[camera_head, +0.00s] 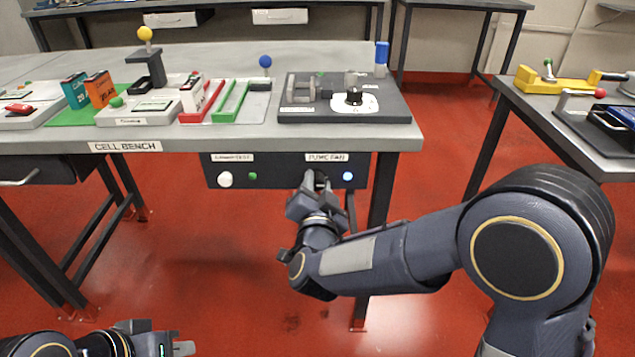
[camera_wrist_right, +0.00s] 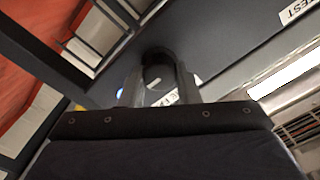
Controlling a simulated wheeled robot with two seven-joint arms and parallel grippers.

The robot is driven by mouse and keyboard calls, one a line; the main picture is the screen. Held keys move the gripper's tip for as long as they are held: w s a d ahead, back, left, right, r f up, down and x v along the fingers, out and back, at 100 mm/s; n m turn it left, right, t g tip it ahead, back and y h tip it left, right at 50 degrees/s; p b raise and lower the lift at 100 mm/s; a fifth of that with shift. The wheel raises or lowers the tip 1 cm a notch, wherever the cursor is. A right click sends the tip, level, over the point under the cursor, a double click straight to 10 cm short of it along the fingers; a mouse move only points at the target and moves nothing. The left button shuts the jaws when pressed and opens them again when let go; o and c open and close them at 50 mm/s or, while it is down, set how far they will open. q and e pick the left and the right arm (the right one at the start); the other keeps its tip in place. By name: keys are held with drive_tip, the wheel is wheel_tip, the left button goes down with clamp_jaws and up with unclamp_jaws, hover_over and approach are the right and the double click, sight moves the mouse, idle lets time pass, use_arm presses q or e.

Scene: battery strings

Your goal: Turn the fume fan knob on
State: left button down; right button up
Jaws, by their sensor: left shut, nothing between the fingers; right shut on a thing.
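The fume fan knob is mostly hidden behind my right gripper (camera_head: 313,182) in the head view, under the "FUME FAN" label (camera_head: 325,157) on the dark panel (camera_head: 285,172). A blue light (camera_head: 348,177) glows just right of the knob. My left gripper (camera_head: 182,348) is shut and empty at the bottom left of the head view, well away from the panel.
The cell bench top (camera_head: 270,137) above carries several fixtures and trays. A bench leg (camera_head: 379,190) stands right of the panel. Red floor (camera_head: 200,250) is open in front.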

drive_tip(key=shift+n, duration=0.3)
drive_tip(key=shift+f, duration=0.1)
drive_tip(key=o, duration=1)
drive_tip(key=shift+c, duration=0.2)
drive_tip(key=s+p, duration=0.1)
drive_tip(key=s, duration=0.6)
drive_tip(key=shift+s, duration=0.4)
